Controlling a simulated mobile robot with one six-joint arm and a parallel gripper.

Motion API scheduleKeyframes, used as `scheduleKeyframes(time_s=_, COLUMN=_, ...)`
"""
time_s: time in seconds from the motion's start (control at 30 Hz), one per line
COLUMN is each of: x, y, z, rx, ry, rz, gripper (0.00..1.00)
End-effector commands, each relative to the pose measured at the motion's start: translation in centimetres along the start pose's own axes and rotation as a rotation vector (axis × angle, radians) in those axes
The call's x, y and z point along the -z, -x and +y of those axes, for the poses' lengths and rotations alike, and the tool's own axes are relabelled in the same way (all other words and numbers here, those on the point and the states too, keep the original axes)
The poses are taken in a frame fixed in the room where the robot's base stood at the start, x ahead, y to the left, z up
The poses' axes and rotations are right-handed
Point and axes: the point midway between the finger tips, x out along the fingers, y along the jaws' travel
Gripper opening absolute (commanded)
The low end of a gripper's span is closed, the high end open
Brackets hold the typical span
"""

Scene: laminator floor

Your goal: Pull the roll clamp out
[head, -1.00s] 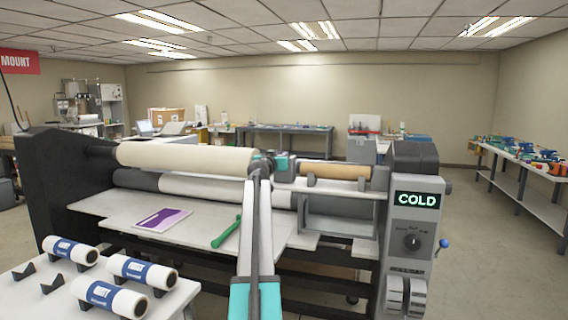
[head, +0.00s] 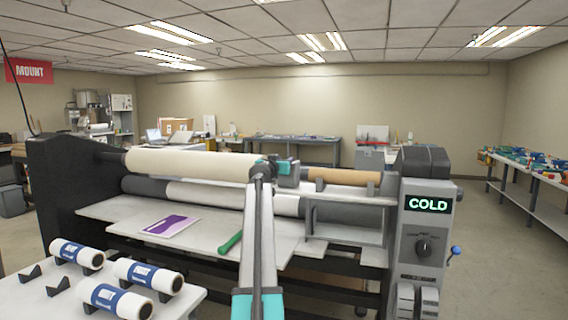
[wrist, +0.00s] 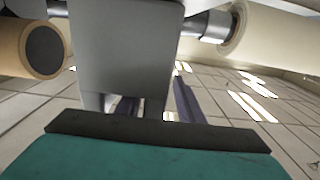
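A grey block, seemingly the roll clamp (head: 288,181), sits in the gap between the long white roll (head: 195,162) and the short brown roll (head: 345,177) on the laminator. In the wrist view the grey block (wrist: 128,45) fills the upper middle, with a metal shaft end beside it. My gripper (head: 289,166) shows small and teal at the block's top. In the wrist view my teal gripper body with its dark front edge (wrist: 155,130) lies close to the block. The fingertips do not show clearly, so I cannot tell whether they grip it.
The laminator's control post with a lit COLD display (head: 429,204) stands right of the rolls. A purple sheet (head: 172,226) and a green tool (head: 230,242) lie on its feed table. Several wrapped white rolls (head: 148,275) rest on a side table at front left.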

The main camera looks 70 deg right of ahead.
Motion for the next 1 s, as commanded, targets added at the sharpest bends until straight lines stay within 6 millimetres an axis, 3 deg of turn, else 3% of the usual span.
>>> scheduleKeyframes(time_s=0.47, x=-0.2, y=1.1, z=0.2, rx=-0.002, ry=0.0, rz=-0.001, gripper=0.34)
scheduleKeyframes(time_s=1.0, x=-0.3, y=7.2, z=0.2, rx=-0.001, ry=0.0, rz=0.0, gripper=0.34)
